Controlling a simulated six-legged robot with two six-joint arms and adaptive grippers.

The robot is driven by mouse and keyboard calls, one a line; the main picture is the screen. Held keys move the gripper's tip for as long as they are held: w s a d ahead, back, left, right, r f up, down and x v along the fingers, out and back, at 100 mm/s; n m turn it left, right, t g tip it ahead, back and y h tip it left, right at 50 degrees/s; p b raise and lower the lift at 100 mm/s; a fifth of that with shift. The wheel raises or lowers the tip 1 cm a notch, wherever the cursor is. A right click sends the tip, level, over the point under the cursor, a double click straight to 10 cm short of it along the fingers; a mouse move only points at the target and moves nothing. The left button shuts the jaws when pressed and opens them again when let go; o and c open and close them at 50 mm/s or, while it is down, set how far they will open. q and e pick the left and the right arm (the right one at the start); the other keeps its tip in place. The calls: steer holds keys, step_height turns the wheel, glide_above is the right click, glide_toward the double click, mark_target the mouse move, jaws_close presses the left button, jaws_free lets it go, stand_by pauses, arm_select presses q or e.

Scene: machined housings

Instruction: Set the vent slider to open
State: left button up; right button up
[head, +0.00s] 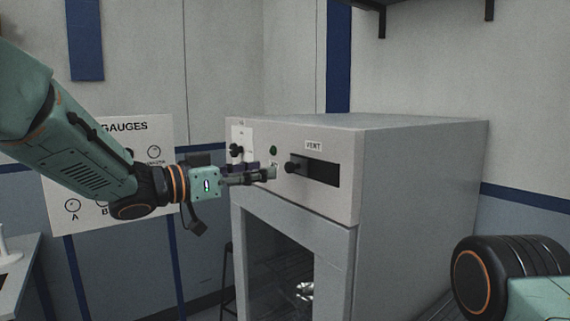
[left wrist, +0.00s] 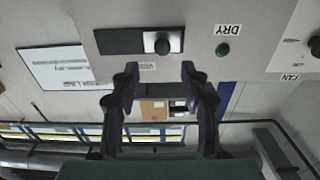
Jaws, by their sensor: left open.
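The vent slider is a dark knob (head: 296,165) at the left end of a black horizontal slot (head: 322,172) on the grey cabinet's upper front panel. A VENT label (head: 314,146) sits above the slot. In the left wrist view, which is upside down, the knob (left wrist: 163,44) stands at the right end of the slot (left wrist: 115,41). My left gripper (head: 270,174) is just left of the knob in the head view, apparently in front of the panel. In the wrist view its fingers (left wrist: 160,76) are apart, with nothing between them. My right gripper is out of view.
A green button (head: 273,150), labelled DRY in the wrist view, sits left of the slot. A white FAN panel (head: 242,143) with a black knob is farther left. A GAUGES board (head: 155,135) stands behind my left arm. The cabinet (head: 420,200) has an open-looking dark front below.

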mark_target(287, 166)
arm_select(q)
steer(key=p+x, duration=0.1)
steer(key=x, duration=0.5)
steer(key=shift+w+f, duration=0.15)
steer(key=shift+w, duration=0.2)
steer(key=shift+w+d, duration=0.1)
steer(key=shift+d, duration=0.35)
steer(key=shift+a, duration=0.15)
steer(key=shift+a, duration=0.2)
steer(key=shift+c, duration=1.4)
steer(key=shift+d, duration=0.2)
steer(key=c, duration=0.4)
jaws_close()
